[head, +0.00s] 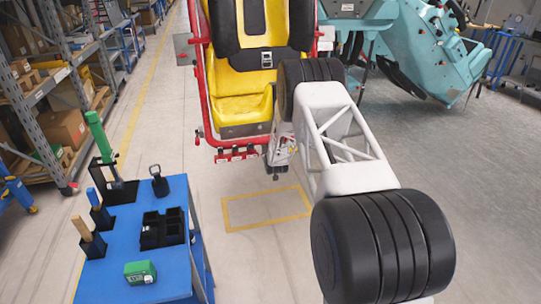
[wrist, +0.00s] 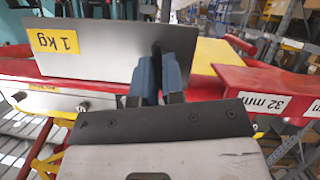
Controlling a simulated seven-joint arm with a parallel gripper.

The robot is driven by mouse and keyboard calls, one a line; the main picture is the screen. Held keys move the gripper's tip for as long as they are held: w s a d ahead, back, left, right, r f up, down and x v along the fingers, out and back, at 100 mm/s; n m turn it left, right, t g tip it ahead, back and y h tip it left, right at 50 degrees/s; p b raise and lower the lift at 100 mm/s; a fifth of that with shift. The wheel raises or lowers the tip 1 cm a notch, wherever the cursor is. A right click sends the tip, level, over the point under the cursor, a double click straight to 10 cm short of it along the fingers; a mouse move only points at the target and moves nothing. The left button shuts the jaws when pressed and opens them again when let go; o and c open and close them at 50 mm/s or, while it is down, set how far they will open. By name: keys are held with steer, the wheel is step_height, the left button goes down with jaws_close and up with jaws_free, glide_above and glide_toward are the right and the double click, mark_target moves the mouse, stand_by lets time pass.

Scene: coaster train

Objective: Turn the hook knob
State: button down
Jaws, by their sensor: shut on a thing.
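The yellow seat (head: 240,105) of the coaster car stands in a red tube frame at the top centre of the head view. My gripper (head: 275,172) is at the lower right of this seat, partly hidden by my own arm. In the wrist view my gripper (wrist: 160,76) has its two blue fingers close together. A narrow dark piece, which looks like the hook knob (wrist: 157,54), shows between and above the fingertips, in front of a grey metal plate (wrist: 105,60) marked "1 kg". The fingers hide most of the knob, so its turn angle cannot be told.
Red parts with a "32 mm" label (wrist: 265,103) lie close to the right of my fingers. A blue cart (head: 130,255) with tools and black holders stands at the lower left. Shelves line the left; open floor lies between.

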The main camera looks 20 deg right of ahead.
steer(key=shift+a+f+n+t+h, duration=0.1)
steer(key=shift+n+t+h, duration=0.2)
steer(key=shift+n+h, duration=0.9)
steer(key=shift+a+n+t+h, duration=0.1)
steer(key=shift+n+t+h, duration=0.35)
steer(key=shift+n, duration=1.35)
steer(key=shift+h, duration=0.35)
steer(key=c, duration=1.2)
jaws_free()
steer(key=shift+s, duration=0.15)
steer(key=shift+v, duration=3.75)
